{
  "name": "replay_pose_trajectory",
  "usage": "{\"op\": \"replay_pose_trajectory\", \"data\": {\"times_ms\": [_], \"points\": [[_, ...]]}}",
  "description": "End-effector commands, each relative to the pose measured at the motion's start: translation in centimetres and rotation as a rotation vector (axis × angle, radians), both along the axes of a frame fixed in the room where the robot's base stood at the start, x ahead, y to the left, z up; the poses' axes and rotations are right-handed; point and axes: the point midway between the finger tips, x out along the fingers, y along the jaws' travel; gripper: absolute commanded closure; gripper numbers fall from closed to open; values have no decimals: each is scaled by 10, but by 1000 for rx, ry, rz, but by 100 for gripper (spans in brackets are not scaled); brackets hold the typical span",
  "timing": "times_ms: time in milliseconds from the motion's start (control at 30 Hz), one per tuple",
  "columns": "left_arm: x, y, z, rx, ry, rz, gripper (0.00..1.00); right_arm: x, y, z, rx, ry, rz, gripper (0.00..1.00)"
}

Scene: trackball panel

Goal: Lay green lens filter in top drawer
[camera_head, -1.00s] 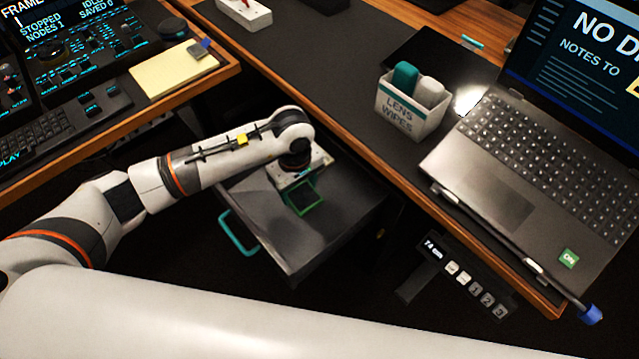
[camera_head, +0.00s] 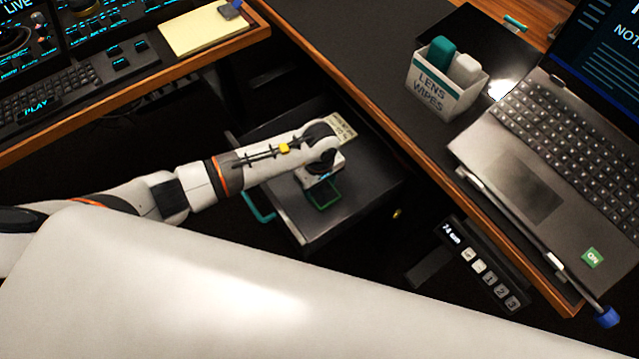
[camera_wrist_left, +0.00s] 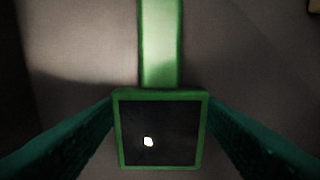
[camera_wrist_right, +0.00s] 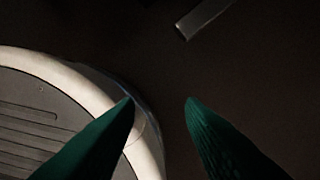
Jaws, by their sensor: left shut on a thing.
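The green lens filter (camera_head: 323,194) is a dark square pane in a green frame. My left gripper (camera_head: 322,177) is shut on it, over the pulled-out drawer (camera_head: 368,190). In the left wrist view the filter (camera_wrist_left: 160,130) sits between the two teal fingers (camera_wrist_left: 160,133), with a green strip running up from its frame. Whether the filter touches the drawer floor I cannot tell.
The desk edge (camera_head: 420,178) runs along the drawer's right side. A lens wipes box (camera_head: 440,92) and a laptop (camera_head: 535,190) stand on the desk. A height-control panel (camera_head: 480,265) hangs below it.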

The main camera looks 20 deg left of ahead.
Motion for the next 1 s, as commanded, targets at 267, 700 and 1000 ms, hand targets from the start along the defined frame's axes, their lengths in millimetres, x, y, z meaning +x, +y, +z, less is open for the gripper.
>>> {"op": "replay_pose_trajectory", "data": {"times_ms": [267, 700, 1000], "points": [[0, 0, -1, 0, 0, -1, 62, 3, 0, 3, 0, -4, 0, 64], [0, 0, -1, 0, 0, -1, 17, 5, 0, 7, 0, -5, -1, 64], [1, 0, 12, 0, -2, -2, 17, -4, 0, -3, 0, 4, 2, 64]]}}
